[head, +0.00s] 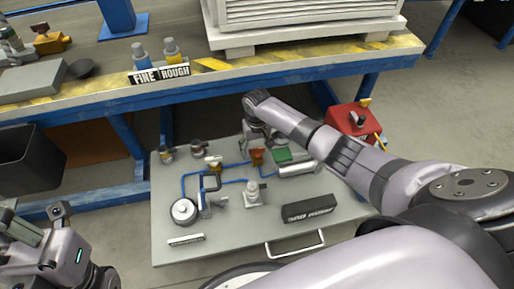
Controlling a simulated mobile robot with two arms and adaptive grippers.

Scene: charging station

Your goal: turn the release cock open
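A grey panel (232,226) lies in front of the bench and carries blue tubing, a round white gauge (184,211) and several small valves. A red cock handle (257,157) and a yellow-brown handle (214,163) stand on the tubing; I cannot tell by label which is the release cock. My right gripper (257,142) points down at the red handle, very close to it; its fingers are small and partly hidden, so contact and opening are unclear. My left gripper (14,232) is at the lower left edge, away from the panel, partly cut off.
A green-topped cylinder (290,155) sits just right of my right gripper. A red box (355,122) stands at the panel's right. A black bin (28,160) is left.

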